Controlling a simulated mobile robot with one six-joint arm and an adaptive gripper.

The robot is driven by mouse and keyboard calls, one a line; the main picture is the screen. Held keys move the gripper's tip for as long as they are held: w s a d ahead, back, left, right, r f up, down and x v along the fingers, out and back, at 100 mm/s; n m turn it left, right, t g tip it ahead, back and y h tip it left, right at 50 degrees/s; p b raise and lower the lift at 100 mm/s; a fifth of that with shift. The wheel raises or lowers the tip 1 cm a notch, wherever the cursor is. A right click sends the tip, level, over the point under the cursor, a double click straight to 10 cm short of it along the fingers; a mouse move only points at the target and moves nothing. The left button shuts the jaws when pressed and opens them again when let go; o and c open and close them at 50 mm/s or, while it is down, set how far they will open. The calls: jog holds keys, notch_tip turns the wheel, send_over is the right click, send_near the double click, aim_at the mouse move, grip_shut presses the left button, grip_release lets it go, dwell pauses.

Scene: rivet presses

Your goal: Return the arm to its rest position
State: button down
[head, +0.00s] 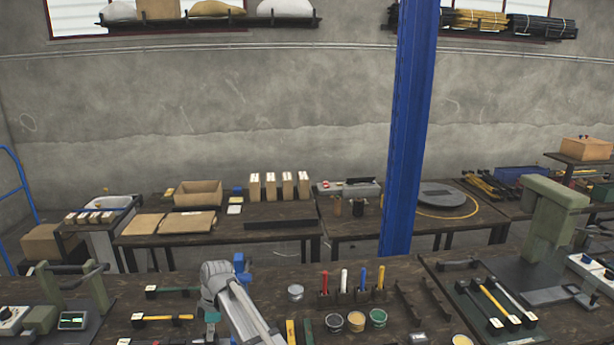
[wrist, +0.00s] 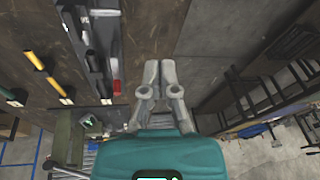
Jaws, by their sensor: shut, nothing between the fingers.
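My gripper (wrist: 159,72) shows in the wrist view, its two grey fingers close together with nothing between them. It is shut and empty, and it appears clear of the bench. The teal wrist housing fills the lower middle of that view. In the head view my grey arm (head: 240,305) rises from the bottom edge over the near bench, with its elbow link near the centre left. My fingers cannot be made out in the head view.
The near bench (head: 270,285) holds hammers (head: 165,318), coloured-handled tools (head: 352,285), small tins (head: 356,321) and a green press (head: 553,220) at right. A blue post (head: 408,130) stands behind it. A back table (head: 290,212) carries boxes. Floor shows at right in the wrist view.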

jog(key=s+d+m, duration=0.3)
jog(key=d+m, duration=0.4)
jog(key=d, duration=0.7)
jog(key=s+d+m+t+h, duration=0.1)
jog(key=s+d+m, duration=0.2)
jog(key=d+m, duration=0.4)
jog(key=s+d+m+t+h, duration=0.1)
jog(key=s+d+m, duration=0.3)
jog(key=d, duration=1.9)
jog(key=m, duration=0.3)
jog(key=shift+f+m, duration=0.35)
jog(key=shift+m, duration=0.05)
jog(key=shift+a, duration=0.1)
